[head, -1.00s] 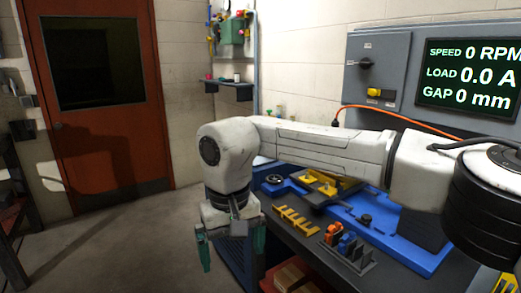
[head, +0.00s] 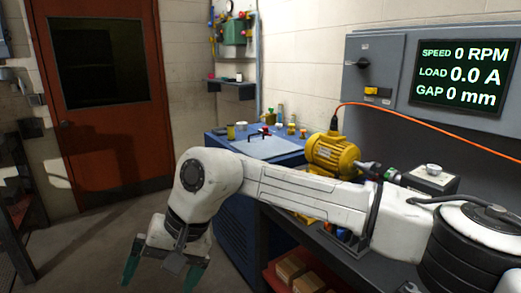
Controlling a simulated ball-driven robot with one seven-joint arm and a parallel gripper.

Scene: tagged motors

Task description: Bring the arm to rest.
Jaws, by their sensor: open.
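My gripper (head: 163,275) hangs at the lower left, beyond the end of the workbench and over the floor. Its two green fingers are spread apart with nothing between them, so it is open and empty. My white arm (head: 290,195) stretches from the right side across the front of the bench, with its wrist bent downward. It hides part of the bench top.
A yellow motor (head: 331,152) stands on the dark bench behind my arm. A blue cabinet (head: 236,232) with small containers on top is behind the gripper. Boxes (head: 290,268) sit on a lower shelf. The screen (head: 463,72) reads 0 RPM, 0.0 A, 0 mm.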

